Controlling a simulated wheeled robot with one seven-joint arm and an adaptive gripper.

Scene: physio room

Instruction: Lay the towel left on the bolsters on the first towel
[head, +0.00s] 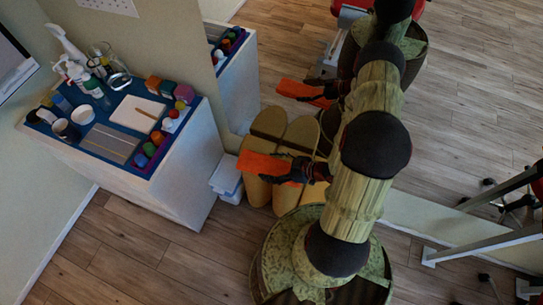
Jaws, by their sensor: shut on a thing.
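An orange-red folded towel (262,166) is above the tan bolsters (286,198); I cannot tell whether it still touches them. My gripper (291,172), dark and partly hidden by my arm, is shut on the towel's right end. The towel sticks out to the left from the fingers. My arm hides the right side of the bolsters. I cannot make out a separate first towel in this view.
A mirror (236,92) behind the bolsters reflects my arm, the towel and the cart. A white cart (188,185) at left holds a blue tray (75,150) with bottles, cups and colored items. A small white box (227,180) stands beside the bolsters. The wooden floor at lower left is clear.

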